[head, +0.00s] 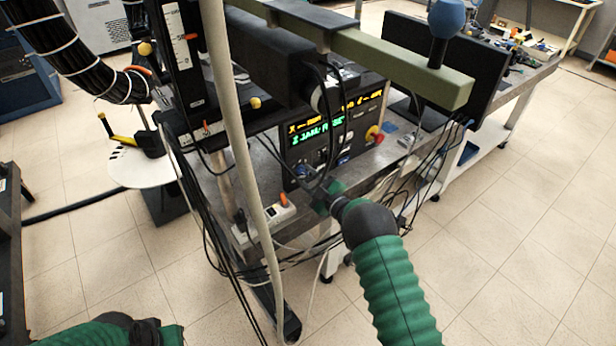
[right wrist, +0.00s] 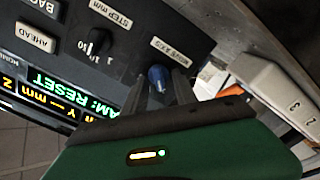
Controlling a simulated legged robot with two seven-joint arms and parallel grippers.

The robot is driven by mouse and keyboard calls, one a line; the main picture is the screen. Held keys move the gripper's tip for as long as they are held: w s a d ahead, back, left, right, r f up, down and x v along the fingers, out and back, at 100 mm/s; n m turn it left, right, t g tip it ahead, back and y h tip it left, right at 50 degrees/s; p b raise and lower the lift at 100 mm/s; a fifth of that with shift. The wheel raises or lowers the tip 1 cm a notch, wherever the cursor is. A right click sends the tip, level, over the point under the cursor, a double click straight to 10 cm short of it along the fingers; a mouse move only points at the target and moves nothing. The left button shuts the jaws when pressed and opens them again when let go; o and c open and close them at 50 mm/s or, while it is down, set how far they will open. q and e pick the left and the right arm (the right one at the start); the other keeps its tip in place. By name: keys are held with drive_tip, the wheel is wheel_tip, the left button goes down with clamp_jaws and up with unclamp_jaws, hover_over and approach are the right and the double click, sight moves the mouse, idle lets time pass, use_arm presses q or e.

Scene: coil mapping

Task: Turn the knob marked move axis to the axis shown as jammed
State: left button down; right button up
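The move axis knob (right wrist: 158,77) is blue and sits on the dark panel of the control box (right wrist: 95,50), beside its white label. Its pointer direction is too small to read. The box's display (head: 336,122) shows a green line that looks like "Z JAM: RESET", under yellow axis text; it appears upside down in the right wrist view. My right gripper (head: 314,187) is at the panel, its two fingers apart on either side of the blue knob, with a visible gap. My left arm shows at the lower left; its fingers are out of frame.
A black step mm knob (right wrist: 99,42) and the ahead and back buttons are near the blue knob. A red stop button (head: 374,134) is at the box's right. A white power strip (head: 264,221) and loose cables surround the bench edge. A pale hose crosses the head view.

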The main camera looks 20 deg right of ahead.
drive_tip(key=shift+a, duration=0.25)
drive_tip(key=shift+d+f, duration=0.1)
drive_tip(key=shift+d, duration=0.5)
clamp_jaws()
drive_tip(key=shift+a, duration=0.1)
use_arm(q)
drive_tip(key=shift+a, duration=0.1)
use_arm(e)
drive_tip(key=shift+a, duration=0.15)
